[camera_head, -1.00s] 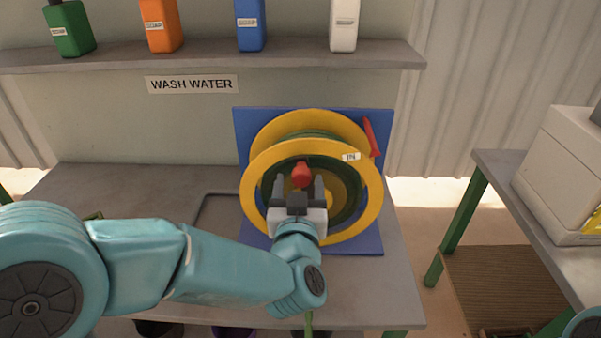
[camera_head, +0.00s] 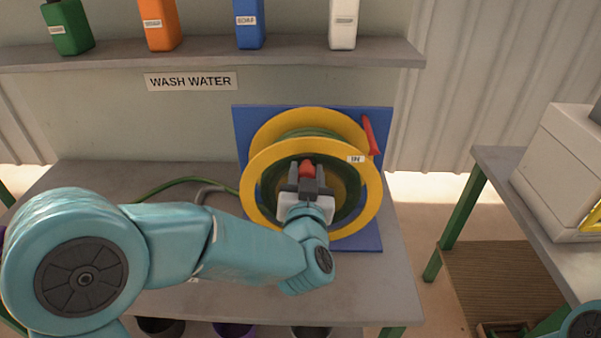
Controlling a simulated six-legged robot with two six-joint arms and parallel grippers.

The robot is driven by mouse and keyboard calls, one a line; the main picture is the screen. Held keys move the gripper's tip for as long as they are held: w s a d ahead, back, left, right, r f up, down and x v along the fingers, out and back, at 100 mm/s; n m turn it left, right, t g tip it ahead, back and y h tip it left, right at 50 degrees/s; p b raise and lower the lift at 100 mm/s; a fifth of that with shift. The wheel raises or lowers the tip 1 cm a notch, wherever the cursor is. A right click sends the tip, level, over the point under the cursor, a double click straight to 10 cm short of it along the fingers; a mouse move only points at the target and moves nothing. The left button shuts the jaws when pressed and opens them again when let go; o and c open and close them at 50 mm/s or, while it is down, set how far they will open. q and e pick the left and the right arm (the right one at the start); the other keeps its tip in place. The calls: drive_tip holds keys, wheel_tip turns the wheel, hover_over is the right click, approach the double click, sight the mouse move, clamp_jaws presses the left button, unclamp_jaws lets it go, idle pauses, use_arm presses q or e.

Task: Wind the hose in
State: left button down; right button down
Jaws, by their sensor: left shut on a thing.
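The hose reel (camera_head: 262,163) has yellow rims and stands on the bench against a blue back plate (camera_head: 243,124). Green hose (camera_head: 316,132) is wound on its drum, and a loose green length (camera_head: 170,184) runs left along the bench. A white "IN" label sits on the front rim, at the upper right. A red crank knob (camera_head: 306,169) shows at the front of the reel. My left gripper (camera_head: 306,178) is shut on the knob and hides part of it. A red lever (camera_head: 370,137) is at the plate's upper right. My right gripper is out of view.
A shelf (camera_head: 200,52) with several soap bottles runs above, over a "WASH WATER" sign (camera_head: 190,82). Dark pots stand under the bench's front edge. A second table (camera_head: 510,180) with a pale box (camera_head: 560,165) stands right, across a gap.

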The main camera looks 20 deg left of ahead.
use_arm(q)
drive_tip(key=shift+w+d+m, duration=0.15)
drive_tip(key=shift+d+m, duration=0.45)
drive_tip(key=shift+d, duration=0.05)
drive_tip(key=c, duration=0.7)
unclamp_jaws()
drive_tip(key=shift+o, duration=0.2)
drive_tip(key=shift+s+d, duration=0.15)
drive_tip(key=shift+s, duration=0.35)
drive_tip(key=b+v, duration=0.2)
drive_tip(key=v, duration=1.3)
drive_tip(key=shift+s, duration=0.2)
